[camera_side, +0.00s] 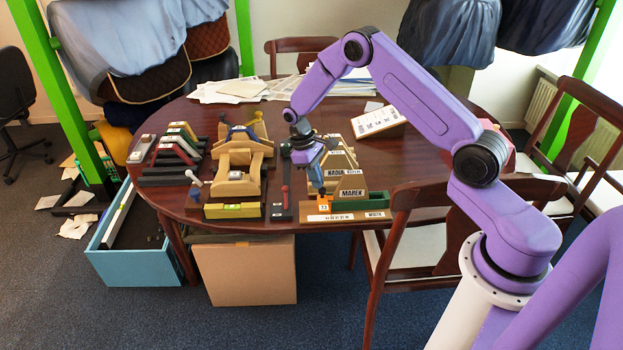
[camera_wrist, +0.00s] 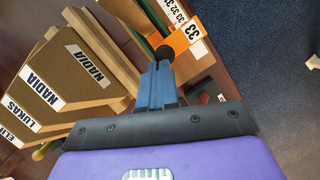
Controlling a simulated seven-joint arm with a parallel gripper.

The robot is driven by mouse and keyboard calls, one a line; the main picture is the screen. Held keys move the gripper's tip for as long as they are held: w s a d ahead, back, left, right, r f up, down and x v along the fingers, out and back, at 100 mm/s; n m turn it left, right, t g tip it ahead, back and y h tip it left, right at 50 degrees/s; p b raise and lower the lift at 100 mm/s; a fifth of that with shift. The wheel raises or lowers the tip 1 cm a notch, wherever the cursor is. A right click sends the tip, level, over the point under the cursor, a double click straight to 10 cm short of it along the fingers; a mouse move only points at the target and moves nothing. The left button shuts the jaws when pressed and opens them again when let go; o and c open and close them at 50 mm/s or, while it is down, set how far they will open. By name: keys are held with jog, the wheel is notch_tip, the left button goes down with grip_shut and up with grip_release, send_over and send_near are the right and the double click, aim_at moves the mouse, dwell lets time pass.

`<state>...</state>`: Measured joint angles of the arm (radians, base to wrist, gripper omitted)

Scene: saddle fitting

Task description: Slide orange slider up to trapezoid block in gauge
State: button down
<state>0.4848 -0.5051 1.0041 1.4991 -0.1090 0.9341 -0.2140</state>
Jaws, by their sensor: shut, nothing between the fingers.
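The orange slider (camera_side: 323,202) with a white "33" label sits at the left part of the wooden gauge (camera_side: 343,216) at the table's front edge. In the wrist view the slider (camera_wrist: 193,38) lies just beyond my fingertips. In the wrist view tan blocks (camera_wrist: 65,75) with name labels stand to the left. My gripper (camera_side: 320,189) is shut and empty, pointing down at the slider; its fingertips (camera_wrist: 164,54) overlap the slider's edge. I cannot tell whether they touch it.
More tan labelled blocks (camera_side: 340,159) stand behind the gauge. A dark green strip (camera_side: 376,201) lies at its right. A white label board (camera_side: 379,121) is behind; a chair stands at right.

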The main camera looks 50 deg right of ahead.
aim_at(327, 195)
jog(key=shift+s+d, duration=1.1)
jog(key=shift+s, duration=0.1)
